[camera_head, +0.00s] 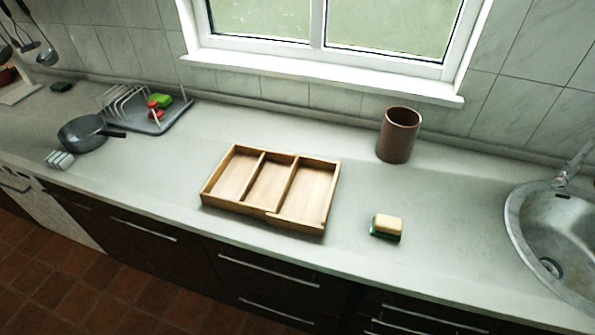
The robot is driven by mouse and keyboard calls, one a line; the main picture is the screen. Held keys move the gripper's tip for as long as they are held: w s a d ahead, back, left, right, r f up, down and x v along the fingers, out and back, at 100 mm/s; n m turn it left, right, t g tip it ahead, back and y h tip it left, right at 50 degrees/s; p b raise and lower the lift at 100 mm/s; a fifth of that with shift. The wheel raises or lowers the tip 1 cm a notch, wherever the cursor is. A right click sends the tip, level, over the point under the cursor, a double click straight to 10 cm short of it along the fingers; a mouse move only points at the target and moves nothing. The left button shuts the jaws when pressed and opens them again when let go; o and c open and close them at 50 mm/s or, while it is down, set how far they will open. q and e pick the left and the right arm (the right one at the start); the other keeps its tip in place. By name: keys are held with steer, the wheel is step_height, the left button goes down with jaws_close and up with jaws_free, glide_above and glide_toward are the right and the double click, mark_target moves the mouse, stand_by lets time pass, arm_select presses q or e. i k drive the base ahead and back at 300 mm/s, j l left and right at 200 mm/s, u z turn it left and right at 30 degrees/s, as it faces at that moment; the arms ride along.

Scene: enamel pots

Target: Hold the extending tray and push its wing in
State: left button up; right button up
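The wooden extending tray (255,211) lies flat on the light counter, near its front edge and a little left of the picture's middle. It shows three compartments split by two dividers. Its wing (325,209) is the right-hand section, which sits slightly offset from the main body along the front edge, where a small step shows. How far the wing is pulled out cannot be told exactly. Neither of my grippers is in view, and nothing touches the tray.
A yellow and green sponge (387,226) lies right of the tray. A brown pot (399,135) stands behind it. A sink (550,240) is at the far right. A pan (84,133) and a dish rack (150,110) stand at left. Counter around the tray is clear.

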mark_target(306, 208)
steer(key=i+j+z, duration=0.15)
steer(key=j, duration=0.35)
steer(key=j+z, duration=0.2)
steer(key=j, duration=0.3)
steer(key=i+j+z, duration=0.15)
steer(key=j, duration=0.35)
